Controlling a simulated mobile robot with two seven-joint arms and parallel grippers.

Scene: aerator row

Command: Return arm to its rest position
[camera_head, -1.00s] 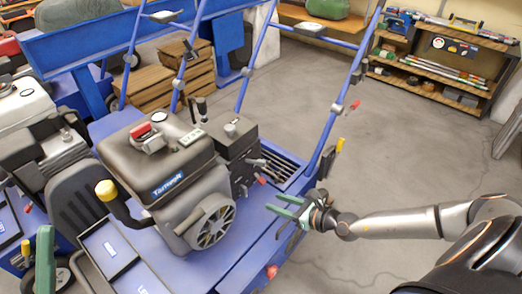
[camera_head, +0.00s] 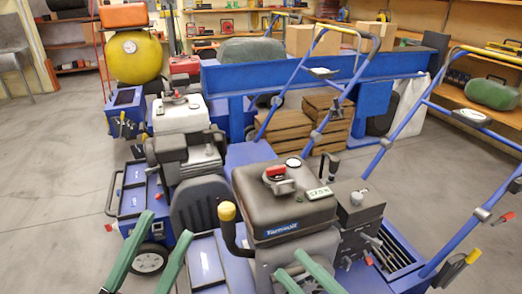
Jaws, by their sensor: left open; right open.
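My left gripper (camera_head: 167,224) shows at the bottom left as two green fingers, spread apart with nothing between them. It is in front of a blue machine with a black wheel. My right gripper (camera_head: 290,262) shows at the bottom centre, also as two green fingers apart and empty. In the picture it overlaps the lower front of the nearest aerator's dark engine (camera_head: 285,205). I cannot tell whether it touches the engine. Both arms are otherwise out of the frame.
The nearest aerator has a blue deck, a yellow-capped lever (camera_head: 227,211) and tall blue handlebars (camera_head: 459,250). A second aerator with a white engine (camera_head: 181,115) stands behind it to the left. Open grey floor (camera_head: 60,170) lies at the left. Shelves line the back.

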